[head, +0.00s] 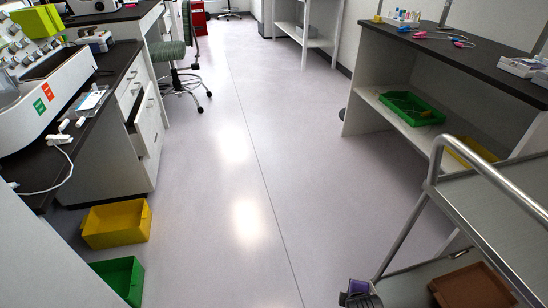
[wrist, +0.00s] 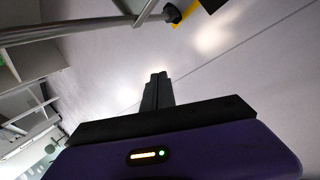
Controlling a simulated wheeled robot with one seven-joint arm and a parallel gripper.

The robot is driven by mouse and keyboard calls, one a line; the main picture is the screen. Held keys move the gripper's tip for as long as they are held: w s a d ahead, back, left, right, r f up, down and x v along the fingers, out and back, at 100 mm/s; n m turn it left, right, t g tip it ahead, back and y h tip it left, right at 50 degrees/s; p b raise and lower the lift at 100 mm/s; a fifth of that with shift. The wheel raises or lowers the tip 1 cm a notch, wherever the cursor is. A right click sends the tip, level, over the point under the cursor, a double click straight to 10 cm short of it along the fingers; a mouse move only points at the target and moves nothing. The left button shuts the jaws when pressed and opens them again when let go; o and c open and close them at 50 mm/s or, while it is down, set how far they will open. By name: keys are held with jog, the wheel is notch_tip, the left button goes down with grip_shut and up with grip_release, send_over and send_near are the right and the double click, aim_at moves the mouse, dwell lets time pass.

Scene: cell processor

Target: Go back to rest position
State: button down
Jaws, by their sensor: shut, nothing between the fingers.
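My gripper (wrist: 158,76) shows in the wrist view with its two dark fingers together and nothing between them. Its purple body fills the bottom of that view. In the head view my gripper's purple and dark body (head: 360,292) shows at the bottom edge, just left of the metal cart (head: 510,185). Its fingers cannot be made out there. Open floor lies behind the fingers in the wrist view.
The cart's metal rails (wrist: 85,28) cross the upper left of the wrist view. A yellow bin (head: 118,223) and a green bin (head: 120,278) stand on the floor at left. A chair (head: 180,75) stands farther back. The middle floor (head: 245,150) is clear.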

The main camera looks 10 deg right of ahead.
jog(key=s+a+r+m+t+y, duration=0.1)
jog(key=s+a+r+m+t, duration=0.3)
jog(key=r, duration=0.4)
jog(key=s+a+r+m+t, duration=0.3)
jog(key=s+r+m+t, duration=0.15)
jog(key=r, duration=0.45)
jog(key=s+a+r+m+y, duration=0.1)
jog(key=s+a+r+m, duration=0.1)
jog(key=s+r, duration=0.7)
jog(key=s+a+r+m+y, duration=0.1)
jog(key=s+a+r+m, duration=0.1)
jog(key=s+r, duration=0.65)
notch_tip(320, 180, up, 16)
jog(key=s+p, duration=0.2)
jog(key=p, duration=1.6)
jog(key=shift+s+t, duration=0.2)
jog(key=shift+t, duration=0.25)
jog(key=shift+f, duration=0.15)
